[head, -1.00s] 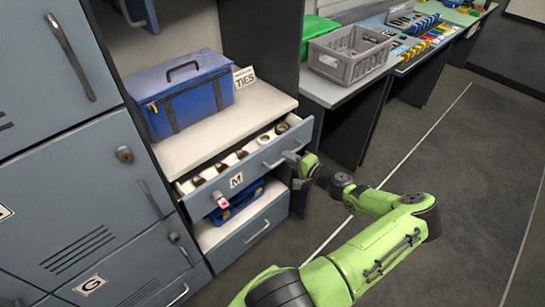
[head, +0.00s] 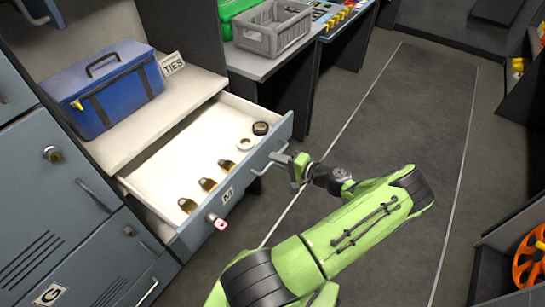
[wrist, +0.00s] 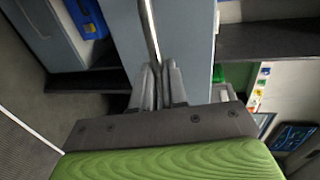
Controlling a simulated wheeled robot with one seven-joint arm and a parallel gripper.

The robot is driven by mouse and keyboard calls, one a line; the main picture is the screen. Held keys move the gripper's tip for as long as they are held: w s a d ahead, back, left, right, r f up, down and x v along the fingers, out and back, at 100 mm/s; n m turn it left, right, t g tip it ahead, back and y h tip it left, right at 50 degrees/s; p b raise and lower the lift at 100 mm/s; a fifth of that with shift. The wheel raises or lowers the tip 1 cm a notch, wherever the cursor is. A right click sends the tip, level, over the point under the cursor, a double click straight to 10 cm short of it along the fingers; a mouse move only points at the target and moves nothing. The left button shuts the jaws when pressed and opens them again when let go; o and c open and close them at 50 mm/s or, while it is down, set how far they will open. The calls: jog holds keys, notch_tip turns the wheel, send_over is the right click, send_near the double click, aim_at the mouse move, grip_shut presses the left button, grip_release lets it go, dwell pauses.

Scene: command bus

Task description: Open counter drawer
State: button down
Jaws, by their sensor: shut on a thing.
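The counter drawer (head: 160,172), marked M, is pulled far out from under the white counter. Several brass-coloured items (head: 208,184) lie along its front, with a dark ring (head: 261,128) and a pale ring (head: 244,144) at its right end. My gripper (head: 290,160) is at the right part of the drawer front. It is shut on the drawer's bar handle (head: 264,163). In the wrist view the fingers (wrist: 158,88) close around the metal handle bar (wrist: 150,30). A small red-lit lock (head: 221,224) sticks out at the left of the drawer front.
A blue case (head: 115,85) and a TIES sign (head: 172,63) stand on the counter (head: 150,125). A grey crate (head: 270,30) sits on the side bench. Lockers (head: 50,190) stand at left. Open floor (head: 420,110) lies at right; an orange reel (head: 530,258) is at the right edge.

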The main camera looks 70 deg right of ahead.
jog(key=shift+s+a, duration=0.1)
jog(key=shift+s, duration=0.2)
jog(key=c, duration=1.2)
grip_release()
jog(key=p+v, duration=0.1)
jog(key=v, duration=1.4)
jog(key=shift+s, duration=0.35)
